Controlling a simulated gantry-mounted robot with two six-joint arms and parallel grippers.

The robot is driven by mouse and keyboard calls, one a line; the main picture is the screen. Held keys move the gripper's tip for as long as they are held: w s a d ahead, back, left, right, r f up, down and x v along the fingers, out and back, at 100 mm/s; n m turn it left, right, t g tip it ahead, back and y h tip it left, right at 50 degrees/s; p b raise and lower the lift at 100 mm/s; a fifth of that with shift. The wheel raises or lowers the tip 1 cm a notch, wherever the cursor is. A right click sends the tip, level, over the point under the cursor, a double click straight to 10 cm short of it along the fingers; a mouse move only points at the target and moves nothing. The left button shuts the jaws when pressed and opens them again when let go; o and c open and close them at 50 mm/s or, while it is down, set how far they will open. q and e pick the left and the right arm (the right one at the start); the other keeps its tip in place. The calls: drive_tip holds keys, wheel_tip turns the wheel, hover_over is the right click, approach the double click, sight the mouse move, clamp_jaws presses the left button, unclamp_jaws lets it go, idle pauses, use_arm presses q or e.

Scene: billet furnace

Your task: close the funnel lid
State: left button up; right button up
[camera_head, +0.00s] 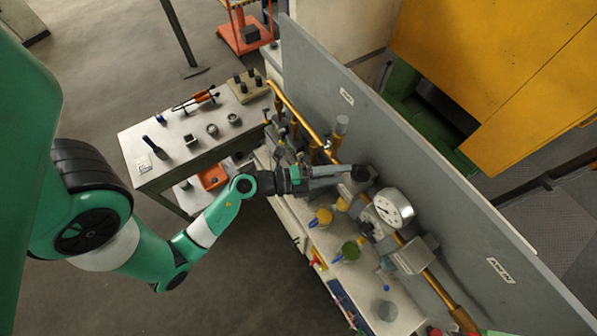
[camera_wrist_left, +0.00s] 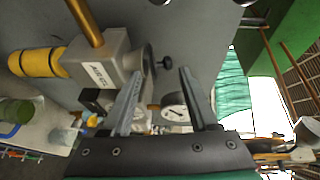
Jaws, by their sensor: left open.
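My left gripper (camera_head: 338,175) reaches in from the left over the pipework bench, its fingers pointing right toward the grey panel. In the left wrist view its two fingers (camera_wrist_left: 160,74) stand apart with nothing between them. A dark round-ended fitting (camera_head: 360,173), which may be the funnel with its lid, sits just beyond the fingertips; the fingers partly cover it. In the left wrist view a grey labelled box (camera_wrist_left: 100,68) has a dark round end, with a black knob (camera_wrist_left: 165,63) beside it. I cannot tell for sure which part is the lid or how it stands. My right gripper is not in view.
Yellow pipes (camera_head: 292,108) and valves with yellow (camera_head: 323,216) and green (camera_head: 350,251) parts crowd the bench. A tall grey panel (camera_head: 400,135) bounds the back. A side table (camera_head: 180,145) holds small parts.

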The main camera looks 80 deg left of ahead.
use_arm(q)
drive_tip(key=s+a+r+p, duration=0.1)
drive_tip(key=s+r+p, duration=0.2)
drive_tip(key=s, duration=0.7)
idle(0.5)
drive_tip(key=shift+s, duration=0.1)
drive_tip(key=shift+p, duration=0.45)
